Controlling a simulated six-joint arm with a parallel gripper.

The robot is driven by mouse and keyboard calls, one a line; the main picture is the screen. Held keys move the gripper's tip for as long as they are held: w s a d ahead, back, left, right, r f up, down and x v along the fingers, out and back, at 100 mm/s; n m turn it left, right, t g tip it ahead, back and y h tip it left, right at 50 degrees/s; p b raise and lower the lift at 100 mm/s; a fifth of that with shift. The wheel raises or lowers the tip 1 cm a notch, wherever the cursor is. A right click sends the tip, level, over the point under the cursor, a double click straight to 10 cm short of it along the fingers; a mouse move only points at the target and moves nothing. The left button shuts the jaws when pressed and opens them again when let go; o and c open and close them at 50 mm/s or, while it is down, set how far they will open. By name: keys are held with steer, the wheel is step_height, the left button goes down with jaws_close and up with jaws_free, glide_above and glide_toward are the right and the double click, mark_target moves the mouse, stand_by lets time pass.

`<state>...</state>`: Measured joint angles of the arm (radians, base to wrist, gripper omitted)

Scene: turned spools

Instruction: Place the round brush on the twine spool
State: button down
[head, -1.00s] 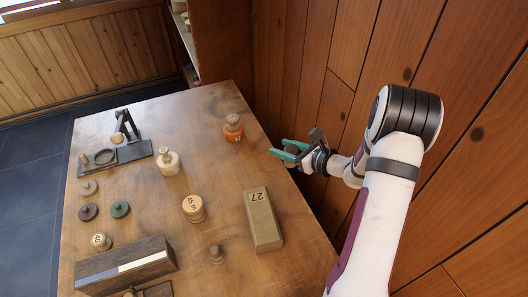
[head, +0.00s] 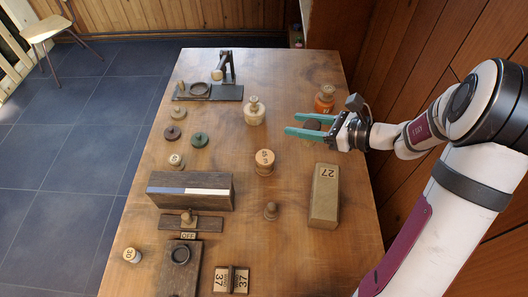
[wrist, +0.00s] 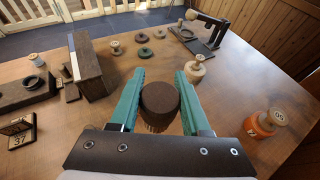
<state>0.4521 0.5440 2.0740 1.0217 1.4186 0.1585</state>
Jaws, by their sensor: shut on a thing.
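The round brush (wrist: 160,104) is a dark brown round cap with bristles below. It sits between the teal jaws of my gripper (wrist: 161,74), and it also shows in the head view (head: 312,124). My gripper (head: 289,125) is shut on it, pointing left above the right side of the table. A wide, flat-topped tan spool (head: 264,160) with a dark number stands below and left of the jaws; it appears to be the twine spool. Nothing stands on its top. I cannot make it out in the wrist view, where the jaws and brush may hide it.
A cream knobbed bottle-like piece (head: 254,111) stands just beyond the jaws, and an orange spool (head: 324,100) stands behind my gripper. A tan block marked 27 (head: 324,195) lies at right.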

steer(key=a+f, duration=0.2)
steer(key=a, duration=0.1)
steer(key=w+a+f, duration=0.1)
steer(key=a+f, duration=0.1)
steer(key=a, duration=0.1)
steer(key=w+a+f, duration=0.1)
steer(key=a+f, duration=0.1)
steer(key=a, duration=0.2)
steer(key=shift+w+f, duration=0.2)
steer(key=shift+w, duration=0.05)
step_height(320, 180, down, 3)
steer(key=shift+a+f, duration=0.15)
steer(key=shift+w+f, duration=0.1)
steer(key=shift+f, duration=0.3)
steer(key=shift+f, duration=0.15)
steer(key=shift+c, duration=1.8)
jaws_free()
